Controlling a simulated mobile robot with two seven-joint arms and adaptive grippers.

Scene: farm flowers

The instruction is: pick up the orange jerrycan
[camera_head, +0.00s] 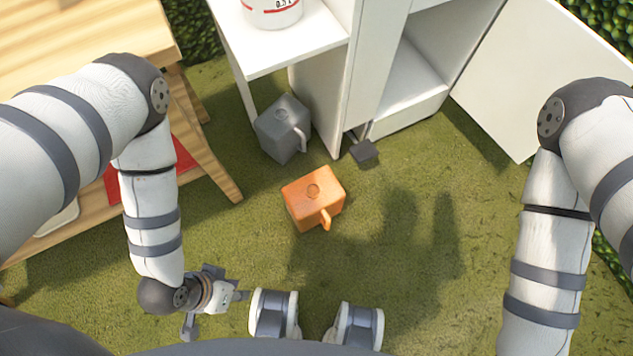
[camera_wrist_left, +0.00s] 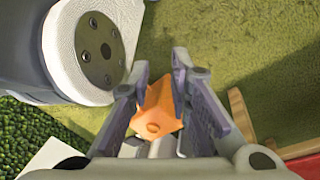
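The orange jerrycan (camera_head: 313,199) stands on the grass near the middle of the head view, its handle toward the bottom. My left gripper (camera_head: 212,298) is below and left of it, apart from it. In the left wrist view the jerrycan (camera_wrist_left: 160,112) shows between the two spread fingers (camera_wrist_left: 161,63), some way beyond them. The left gripper is open and empty. My right arm comes down the right side of the head view. Its gripper is out of the frame.
A grey jerrycan (camera_head: 283,128) stands just behind the orange one, by the white cabinet (camera_head: 330,95). A small dark block (camera_head: 364,152) lies near the cabinet's foot. A wooden table (camera_head: 100,35) is at the left. Grass right of the orange jerrycan is free.

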